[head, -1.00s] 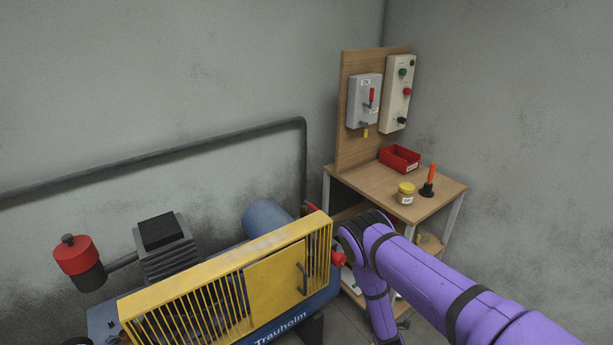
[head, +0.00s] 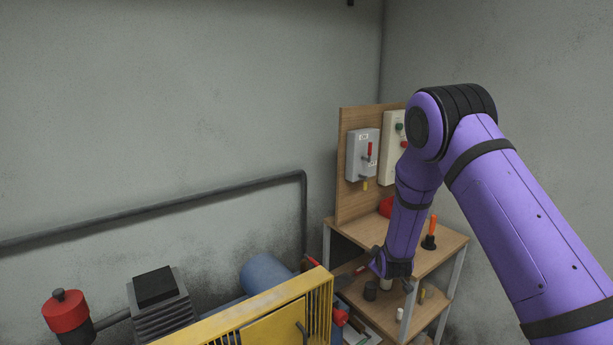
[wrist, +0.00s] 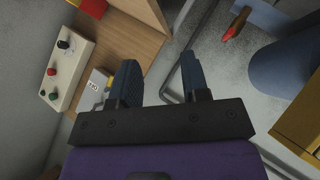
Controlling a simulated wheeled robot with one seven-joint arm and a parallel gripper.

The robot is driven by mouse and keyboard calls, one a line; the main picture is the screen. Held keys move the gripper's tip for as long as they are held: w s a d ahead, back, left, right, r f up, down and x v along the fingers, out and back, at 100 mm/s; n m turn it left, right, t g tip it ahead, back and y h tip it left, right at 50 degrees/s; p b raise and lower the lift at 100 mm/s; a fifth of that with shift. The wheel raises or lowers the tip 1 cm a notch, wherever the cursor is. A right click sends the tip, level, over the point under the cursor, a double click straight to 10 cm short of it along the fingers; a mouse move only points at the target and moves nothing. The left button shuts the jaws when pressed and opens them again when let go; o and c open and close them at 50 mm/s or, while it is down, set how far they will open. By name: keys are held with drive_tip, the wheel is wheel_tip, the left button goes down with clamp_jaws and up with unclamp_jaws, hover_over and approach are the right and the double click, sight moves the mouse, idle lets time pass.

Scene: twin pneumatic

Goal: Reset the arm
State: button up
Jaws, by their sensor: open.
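My purple arm (head: 490,200) rises on the right of the head view, bends at a high elbow, and its forearm hangs down in front of the wooden stand. My gripper (head: 347,277) is at the forearm's lower end, between the compressor and the stand. In the wrist view my gripper (wrist: 160,78) has its two dark fingers spread apart with nothing between them. The forearm hides part of the pale button panel (head: 390,150) and most of the red bin (head: 386,207).
The compressor's yellow guard (head: 262,322) and blue tank (head: 265,270) lie left of my gripper. A grey switch box (head: 360,155) hangs on the stand's wooden board (head: 352,205). An orange-handled tool (head: 431,234) stands on the stand's top. Small items sit on the shelf below.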

drive_tip(key=s+d+r+m+g, duration=0.1)
drive_tip(key=s+r+m, duration=0.1)
drive_tip(key=s+r, duration=0.6)
drive_tip(key=s+d+r+m+g+y, duration=0.1)
drive_tip(key=s+d+r, duration=0.15)
drive_tip(key=r, duration=0.85)
drive_tip(key=s+r+m+g, duration=0.1)
drive_tip(key=s+r+m, duration=0.1)
drive_tip(key=s+r, duration=0.6)
drive_tip(key=s+d+r+m+g, duration=0.1)
drive_tip(key=s+r, duration=0.2)
drive_tip(key=s, duration=0.7)
drive_tip(key=s+d+r+m+g, duration=0.1)
drive_tip(key=s+r, duration=0.3)
drive_tip(key=s, duration=0.6)
drive_tip(key=s+d+r+m+g, duration=0.1)
drive_tip(key=s+d+r+m, duration=0.1)
drive_tip(key=s, duration=0.8)
drive_tip(key=shift+r+h, duration=0.3)
drive_tip(key=shift+r, duration=0.4)
